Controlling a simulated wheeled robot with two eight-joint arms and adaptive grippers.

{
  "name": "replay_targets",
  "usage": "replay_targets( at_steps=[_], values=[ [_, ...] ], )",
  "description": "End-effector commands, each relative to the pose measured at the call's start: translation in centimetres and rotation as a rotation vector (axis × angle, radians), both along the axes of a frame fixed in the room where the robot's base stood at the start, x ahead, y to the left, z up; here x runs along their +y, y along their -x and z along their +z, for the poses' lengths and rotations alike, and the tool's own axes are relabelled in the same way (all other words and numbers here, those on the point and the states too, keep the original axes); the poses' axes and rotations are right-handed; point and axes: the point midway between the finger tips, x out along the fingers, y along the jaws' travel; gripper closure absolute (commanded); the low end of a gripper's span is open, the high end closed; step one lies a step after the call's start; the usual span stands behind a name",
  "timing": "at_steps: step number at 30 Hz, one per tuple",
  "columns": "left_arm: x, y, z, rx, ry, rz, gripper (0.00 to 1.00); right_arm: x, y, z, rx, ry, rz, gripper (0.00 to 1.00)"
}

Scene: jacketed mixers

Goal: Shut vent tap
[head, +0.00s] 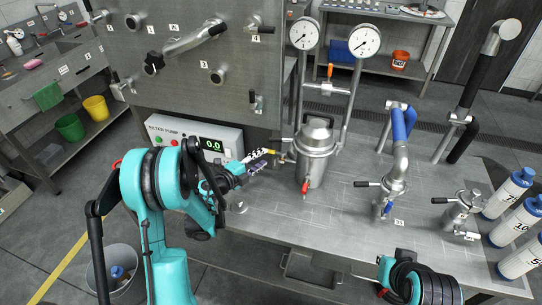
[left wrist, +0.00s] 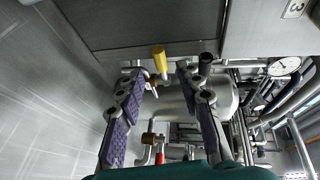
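A steel jacketed vessel (head: 315,152) stands upright on the bench, with a small yellow-handled tap (head: 271,151) on its left side. In the left wrist view, the yellow handle (left wrist: 160,59) shows beyond and between the fingertips, with a brass body beneath it. My left gripper (head: 257,161) is beside this tap; in the left wrist view its purple-padded fingers (left wrist: 160,80) are spread, with nothing held between them. Contact with the handle cannot be told. A red-handled tap (head: 305,187) sits low on the vessel. No label shows which tap is the vent. My right gripper is out of view.
A pump box (head: 195,135) reading 0.0 stands behind my left gripper. Two gauges (head: 364,40) rise on pipes behind the vessel, with an orange-handled valve (head: 330,72) between. Pipe fittings (head: 397,175) and white-and-blue bottles (head: 512,190) stand to the right. The bench front is mostly clear.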

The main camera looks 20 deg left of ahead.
Motion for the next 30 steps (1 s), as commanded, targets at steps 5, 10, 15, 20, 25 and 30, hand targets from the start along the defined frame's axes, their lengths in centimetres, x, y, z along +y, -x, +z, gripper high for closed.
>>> replay_targets(
  at_steps=[5, 10, 15, 20, 25, 30],
  values=[
    [-1.3, -2.7, -0.7, -0.001, 0.0, -0.001, 0.64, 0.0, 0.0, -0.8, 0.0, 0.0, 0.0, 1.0],
    [-2.0, -4.2, -0.9, -0.001, 0.0, 0.0, 0.64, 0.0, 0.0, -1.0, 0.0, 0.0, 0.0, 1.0],
    [-2.1, -4.6, -0.9, -0.001, 0.0, 0.002, 0.64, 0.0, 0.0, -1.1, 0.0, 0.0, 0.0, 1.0],
    [-2.1, -4.6, -0.8, -0.002, 0.0, 0.002, 0.67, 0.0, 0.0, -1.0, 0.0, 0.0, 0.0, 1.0],
    [-2.1, -4.6, -0.8, -0.002, 0.0, 0.002, 1.0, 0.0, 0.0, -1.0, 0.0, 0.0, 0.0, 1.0],
    [-2.1, -4.6, -0.9, -0.002, 0.001, 0.001, 1.0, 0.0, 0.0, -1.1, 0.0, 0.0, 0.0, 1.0]
  ],
)
